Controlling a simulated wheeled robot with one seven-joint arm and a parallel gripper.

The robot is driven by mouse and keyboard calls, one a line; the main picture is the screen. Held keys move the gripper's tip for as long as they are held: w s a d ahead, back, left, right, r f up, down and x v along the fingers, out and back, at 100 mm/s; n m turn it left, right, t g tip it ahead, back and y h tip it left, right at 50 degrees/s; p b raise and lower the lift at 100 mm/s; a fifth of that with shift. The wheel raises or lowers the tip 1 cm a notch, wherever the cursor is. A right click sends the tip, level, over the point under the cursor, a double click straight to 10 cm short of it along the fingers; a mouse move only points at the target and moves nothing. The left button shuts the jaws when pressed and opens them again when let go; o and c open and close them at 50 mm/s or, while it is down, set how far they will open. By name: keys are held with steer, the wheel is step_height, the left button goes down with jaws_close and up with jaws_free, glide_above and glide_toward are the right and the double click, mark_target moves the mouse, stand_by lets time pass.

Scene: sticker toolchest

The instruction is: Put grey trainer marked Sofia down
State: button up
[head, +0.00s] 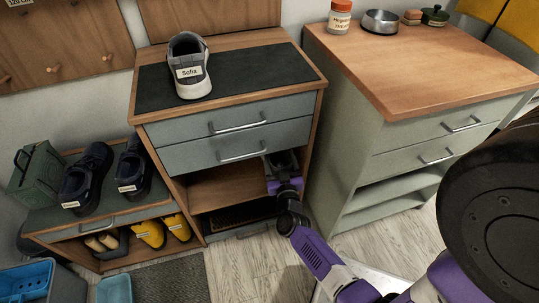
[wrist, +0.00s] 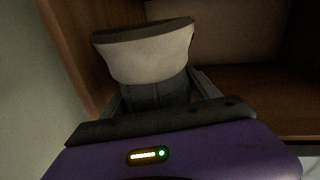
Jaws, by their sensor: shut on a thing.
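My gripper (head: 285,180) reaches into the right side of the open shelf bay below the drawers. It is shut on a grey trainer (wrist: 146,50), whose pale sole and dark grey body show between the fingers in the wrist view. Only a small part of the held shoe shows in the head view; no label on it is readable. I cannot tell whether it touches the shelf board. Another grey trainer with a white sole (head: 188,68), labelled Sofia, stands on the dark mat on top of the chest.
The shelf board (head: 215,188) is bare left of my gripper. Two closed drawers (head: 235,130) are just above. A low bench at left bears dark shoes (head: 87,180), with yellow shoes (head: 150,232) beneath. A green cabinet (head: 350,150) stands close on the right.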

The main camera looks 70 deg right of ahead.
steer(key=x, duration=0.2)
steer(key=b+x, duration=0.1)
steer(key=x, duration=0.2)
steer(key=w+b+x, duration=0.1)
steer(key=x, duration=0.2)
steer(key=shift+w+a, duration=0.1)
steer(key=shift+a, duration=0.2)
steer(key=shift+w+d+f+b, duration=0.1)
steer(key=shift+f+b, duration=0.45)
steer(key=shift+w+d+f+b, duration=0.1)
steer(key=shift+f+b, duration=0.4)
steer(key=shift+f, duration=0.1)
step_height(320, 180, down, 5)
steer(key=b, duration=0.4)
steer(key=shift+r, duration=0.15)
steer(key=shift+w+d, duration=0.1)
steer(key=shift+d, duration=0.05)
steer(key=o, duration=1.7)
